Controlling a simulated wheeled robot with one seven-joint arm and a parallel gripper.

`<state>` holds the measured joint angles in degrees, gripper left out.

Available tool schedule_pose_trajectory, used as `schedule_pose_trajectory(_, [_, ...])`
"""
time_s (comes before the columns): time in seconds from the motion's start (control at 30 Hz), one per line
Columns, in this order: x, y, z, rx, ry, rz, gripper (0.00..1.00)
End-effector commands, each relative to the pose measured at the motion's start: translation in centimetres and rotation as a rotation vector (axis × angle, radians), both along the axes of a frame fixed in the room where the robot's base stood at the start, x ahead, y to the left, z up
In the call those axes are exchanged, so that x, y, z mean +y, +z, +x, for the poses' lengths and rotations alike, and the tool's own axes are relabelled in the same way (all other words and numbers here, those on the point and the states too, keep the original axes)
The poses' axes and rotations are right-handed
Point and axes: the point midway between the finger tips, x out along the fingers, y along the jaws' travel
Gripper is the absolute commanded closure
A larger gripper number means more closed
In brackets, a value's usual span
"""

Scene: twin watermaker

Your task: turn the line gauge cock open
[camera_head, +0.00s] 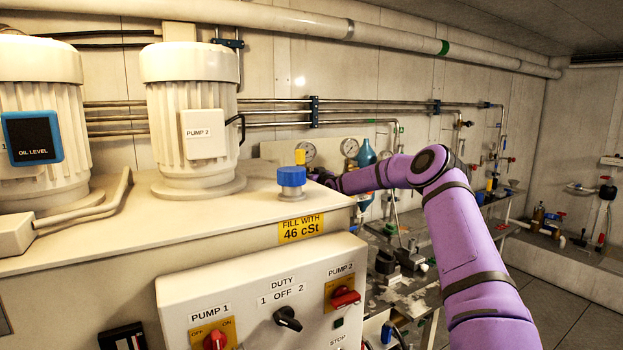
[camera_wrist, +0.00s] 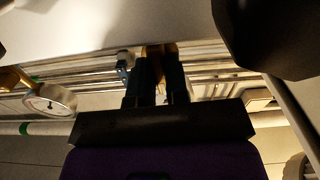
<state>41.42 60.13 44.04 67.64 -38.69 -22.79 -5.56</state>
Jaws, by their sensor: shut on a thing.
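My gripper (camera_wrist: 158,72) shows in the wrist view with its two dark fingers close together around a brass-coloured piece (camera_wrist: 158,49), which appears to be the line gauge cock. The fingers hide most of it, so I cannot tell the angle of its handle. In the head view my gripper (camera_head: 322,175) is small and dark, beyond the tank's far right corner and below two round gauges, a left one (camera_head: 306,151) and a right one (camera_head: 349,147). A gauge (camera_wrist: 50,99) also shows in the wrist view, left of the fingers.
The cream tank (camera_head: 210,225) with pump motors, a blue cap (camera_head: 291,177) and a switch panel (camera_head: 255,300) fills the left. A yellow piece (camera_head: 300,157) stands behind the cap. A blue bottle (camera_head: 366,155) is near my forearm. Steel pipes (camera_head: 270,112) run along the wall.

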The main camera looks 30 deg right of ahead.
Motion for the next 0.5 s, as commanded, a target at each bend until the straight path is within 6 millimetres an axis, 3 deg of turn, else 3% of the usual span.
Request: schedule_pose_trajectory(0.5, [-0.03, -0.14, -0.02, 0.005, 0.000, 0.081, 1.00])
